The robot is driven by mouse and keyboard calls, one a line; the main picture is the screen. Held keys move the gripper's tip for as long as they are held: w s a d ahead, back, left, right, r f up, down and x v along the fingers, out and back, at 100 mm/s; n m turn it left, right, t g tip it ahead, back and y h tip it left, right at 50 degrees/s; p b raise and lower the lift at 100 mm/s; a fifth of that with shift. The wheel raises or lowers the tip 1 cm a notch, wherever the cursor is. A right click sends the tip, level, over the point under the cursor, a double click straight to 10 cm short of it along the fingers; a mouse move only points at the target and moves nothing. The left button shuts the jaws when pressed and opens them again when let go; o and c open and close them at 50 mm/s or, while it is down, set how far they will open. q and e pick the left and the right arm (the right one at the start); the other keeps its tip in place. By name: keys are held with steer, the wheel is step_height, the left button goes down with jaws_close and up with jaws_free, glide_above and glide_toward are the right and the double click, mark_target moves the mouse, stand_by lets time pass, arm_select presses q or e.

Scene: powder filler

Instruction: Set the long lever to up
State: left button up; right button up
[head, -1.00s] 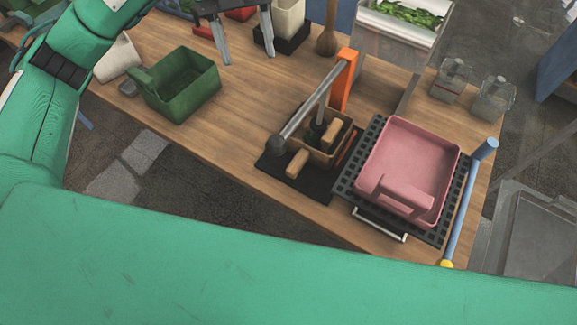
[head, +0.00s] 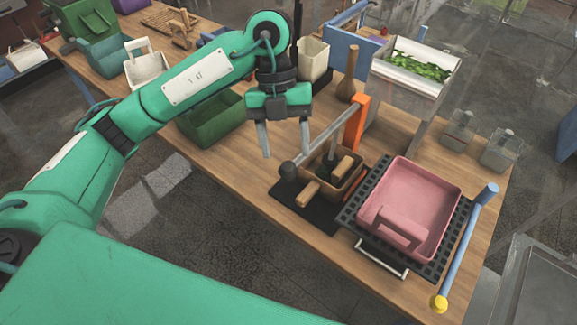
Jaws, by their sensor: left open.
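A long grey lever (head: 327,134) slopes from an orange post (head: 357,124) down to a dark round knob (head: 289,171) at its near left end. Below it is a brown box (head: 349,183) with wooden handles on a black base (head: 316,213). A blue bar (head: 465,245) with a yellow end (head: 439,304) runs along the right side of the pink bin. My left gripper (head: 286,153) is open and empty, fingers pointing down, just behind and above the knob in the picture. I see no contact with the lever. My right gripper is out of view.
A pink bin (head: 447,190) sits on a black grid plate (head: 349,216) right of the lever. A green bin (head: 205,130) stands left of my gripper. A wooden pestle-like object (head: 350,72) and a tray of leaves (head: 378,66) are behind. Bare table lies before the green bin.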

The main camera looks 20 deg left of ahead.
mark_target(287, 162)
arm_select(q)
steer(key=p+x, duration=0.1)
steer(key=x, duration=0.4)
steer(key=shift+p+x, duration=0.35)
steer(key=shift+x, duration=0.4)
steer(key=shift+w+f, duration=0.1)
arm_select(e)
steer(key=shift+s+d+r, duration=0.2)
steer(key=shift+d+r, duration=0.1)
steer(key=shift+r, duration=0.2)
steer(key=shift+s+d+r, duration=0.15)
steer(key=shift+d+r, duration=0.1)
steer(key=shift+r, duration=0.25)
arm_select(q)
steer(key=shift+c, duration=0.3)
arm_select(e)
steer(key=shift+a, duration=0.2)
